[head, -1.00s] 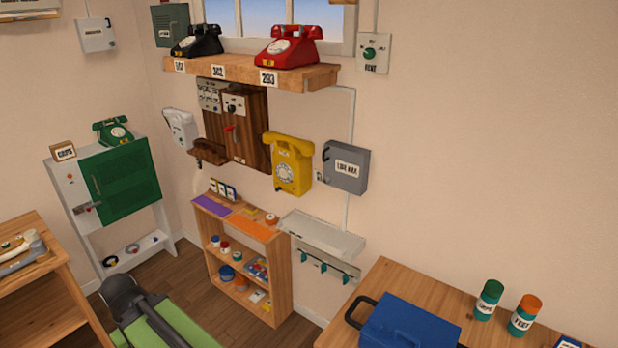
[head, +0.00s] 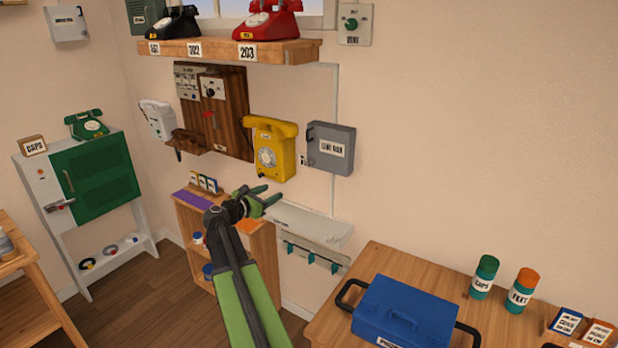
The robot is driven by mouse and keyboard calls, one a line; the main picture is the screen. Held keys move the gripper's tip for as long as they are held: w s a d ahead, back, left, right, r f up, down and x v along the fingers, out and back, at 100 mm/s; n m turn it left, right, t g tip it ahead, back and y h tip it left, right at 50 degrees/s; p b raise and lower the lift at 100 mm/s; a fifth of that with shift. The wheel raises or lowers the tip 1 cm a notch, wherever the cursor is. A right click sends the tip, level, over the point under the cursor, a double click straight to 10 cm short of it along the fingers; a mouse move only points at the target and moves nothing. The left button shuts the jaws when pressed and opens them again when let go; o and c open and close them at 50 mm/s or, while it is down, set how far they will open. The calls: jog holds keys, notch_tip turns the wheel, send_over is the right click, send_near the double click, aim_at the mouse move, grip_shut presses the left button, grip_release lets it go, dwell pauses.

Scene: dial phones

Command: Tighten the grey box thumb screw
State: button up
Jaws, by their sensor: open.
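The grey box (head: 331,149), labelled "LINE BOX", is mounted on the wall right of the yellow phone (head: 271,148). A dark handle shows on its left edge, with a small pale tag below it. I cannot make out the thumb screw for certain at this size. My gripper (head: 270,198) is open and empty, below the yellow phone and down to the left of the grey box, apart from both in the picture. My green and black arm reaches up from the bottom edge.
A grey wall tray (head: 309,223) with teal hooks lies under the grey box. A wooden table (head: 377,262) at lower right holds a blue toolbox (head: 404,313), jars and small boxes. A low shelf (head: 185,222) stands behind my arm. The wall right of the grey box is bare.

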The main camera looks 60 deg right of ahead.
jog(key=s+d+r+n+h, duration=0.2)
jog(key=d+n, duration=0.1)
jog(key=d, duration=0.2)
send_near(309, 163)
jog(key=d, duration=0.9)
jog(key=shift+d+r, duration=0.1)
jog(key=shift+d, duration=0.15)
